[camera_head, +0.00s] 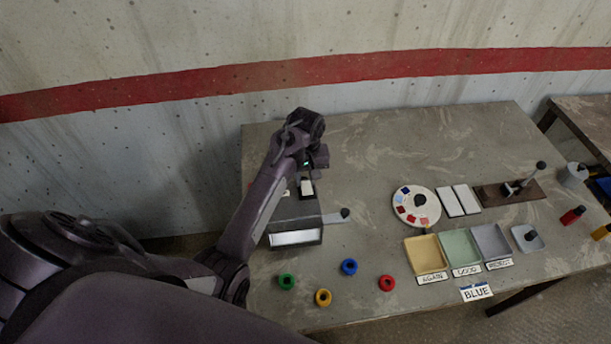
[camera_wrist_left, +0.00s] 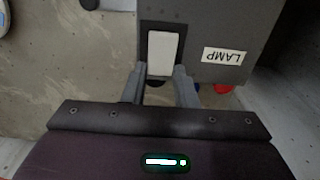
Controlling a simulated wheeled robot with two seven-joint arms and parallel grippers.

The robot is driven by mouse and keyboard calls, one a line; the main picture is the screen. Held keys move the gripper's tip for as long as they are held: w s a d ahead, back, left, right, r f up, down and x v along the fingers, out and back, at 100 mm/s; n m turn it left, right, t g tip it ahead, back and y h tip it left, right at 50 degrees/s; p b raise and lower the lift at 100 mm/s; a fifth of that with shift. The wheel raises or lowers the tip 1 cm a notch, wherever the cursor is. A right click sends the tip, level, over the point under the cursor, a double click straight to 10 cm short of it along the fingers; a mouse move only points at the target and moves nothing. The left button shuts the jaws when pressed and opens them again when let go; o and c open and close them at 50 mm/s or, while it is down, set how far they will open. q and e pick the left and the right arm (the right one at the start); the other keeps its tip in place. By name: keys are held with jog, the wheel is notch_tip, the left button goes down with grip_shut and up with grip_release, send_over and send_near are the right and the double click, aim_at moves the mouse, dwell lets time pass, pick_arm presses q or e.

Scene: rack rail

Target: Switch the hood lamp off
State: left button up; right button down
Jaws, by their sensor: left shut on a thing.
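The hood (camera_head: 310,232) is a dark grey box on the left of the table, with a bright white panel (camera_head: 293,238) on its front. On its top is a white rocker switch (camera_head: 307,187). In the left wrist view the switch (camera_wrist_left: 163,52) sits in a black frame beside a LAMP label (camera_wrist_left: 226,55). My left gripper (camera_wrist_left: 160,88) is at the switch, its two fingers on either side of the switch's near end, shut on it. In the head view this gripper (camera_head: 308,174) is above the hood, its fingertips partly hidden. My right gripper is not in view.
A lever with a dark knob (camera_head: 345,213) sticks out at the hood's right. A round colour palette (camera_head: 416,206) and labelled trays (camera_head: 426,254) stand to the right.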

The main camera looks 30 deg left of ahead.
aim_at(307, 192)
pick_arm(q)
jog(key=shift+s+r+t+y, duration=0.2)
jog(key=shift+t+y, duration=0.4)
jog(key=shift+t, duration=0.2)
jog(key=shift+s+d+r+t+y, duration=0.15)
jog(key=shift+d+t+y, duration=0.1)
jog(key=shift+t+y, duration=0.45)
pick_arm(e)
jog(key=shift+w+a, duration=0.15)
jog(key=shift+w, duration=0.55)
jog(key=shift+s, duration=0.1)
pick_arm(q)
jog(key=o, duration=1)
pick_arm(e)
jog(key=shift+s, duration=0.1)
pick_arm(q)
jog(key=b+v, duration=0.2)
jog(key=v, duration=0.4)
jog(key=shift+s+r, duration=0.15)
jog(key=shift+r, duration=0.2)
jog(key=shift+s+d+r, duration=0.1)
jog(key=shift+r, duration=0.3)
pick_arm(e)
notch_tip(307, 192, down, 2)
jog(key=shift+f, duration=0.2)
